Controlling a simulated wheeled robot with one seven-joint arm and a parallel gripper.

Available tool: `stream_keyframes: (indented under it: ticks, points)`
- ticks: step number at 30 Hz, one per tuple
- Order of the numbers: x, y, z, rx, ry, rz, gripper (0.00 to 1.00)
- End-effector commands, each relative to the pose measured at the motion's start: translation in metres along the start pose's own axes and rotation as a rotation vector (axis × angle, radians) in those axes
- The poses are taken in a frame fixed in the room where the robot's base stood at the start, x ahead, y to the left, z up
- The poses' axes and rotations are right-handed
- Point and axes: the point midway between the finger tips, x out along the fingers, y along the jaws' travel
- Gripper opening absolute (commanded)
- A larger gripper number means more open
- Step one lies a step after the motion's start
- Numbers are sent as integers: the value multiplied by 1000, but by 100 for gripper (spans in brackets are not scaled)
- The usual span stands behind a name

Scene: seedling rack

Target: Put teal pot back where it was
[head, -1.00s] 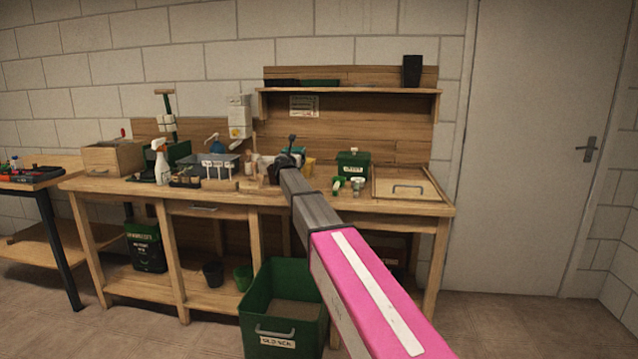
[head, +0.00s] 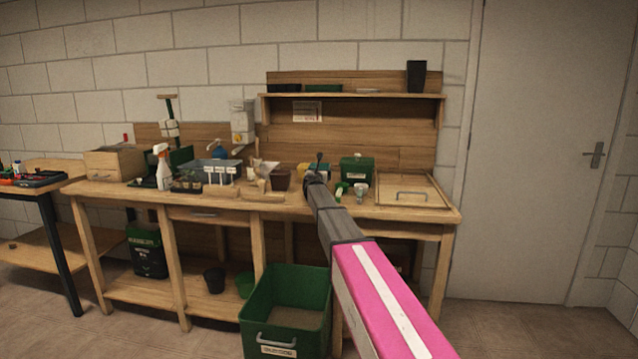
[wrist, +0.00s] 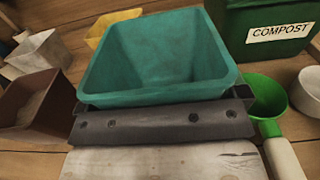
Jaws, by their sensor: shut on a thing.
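The teal pot (wrist: 160,55) fills the upper middle of the wrist view, with its open, square mouth towards the camera. It looks empty. My gripper (wrist: 165,118) is shut on it, with the dark jaw across the pot's near side. In the head view my gripper (head: 318,172) is over the middle right of the bench, and I cannot make out the pot there behind it. I cannot tell whether the pot's base touches the bench.
The wooden bench (head: 390,211) holds a green compost box (head: 357,170), a brown pot (head: 280,179) and a green scoop (wrist: 268,100). In the wrist view, a yellow pot (wrist: 110,28) is behind left. A green crate (head: 287,318) stands on the floor in front.

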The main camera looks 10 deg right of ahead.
Motion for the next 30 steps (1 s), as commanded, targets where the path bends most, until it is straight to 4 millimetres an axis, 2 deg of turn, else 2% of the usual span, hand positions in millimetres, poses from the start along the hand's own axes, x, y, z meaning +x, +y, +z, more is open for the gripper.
stream_keyframes:
  ticks: [6, 9, 21, 22, 30]
  points:
    - [0, 0, -29, -1, 2, 0, 62]
    - [0, 0, -37, -1, 1, 0, 62]
    - [0, 0, -41, 0, 1, 0, 62]
    - [0, 0, -41, 0, 0, 0, 98]
    - [0, 0, -40, 0, 0, 0, 100]
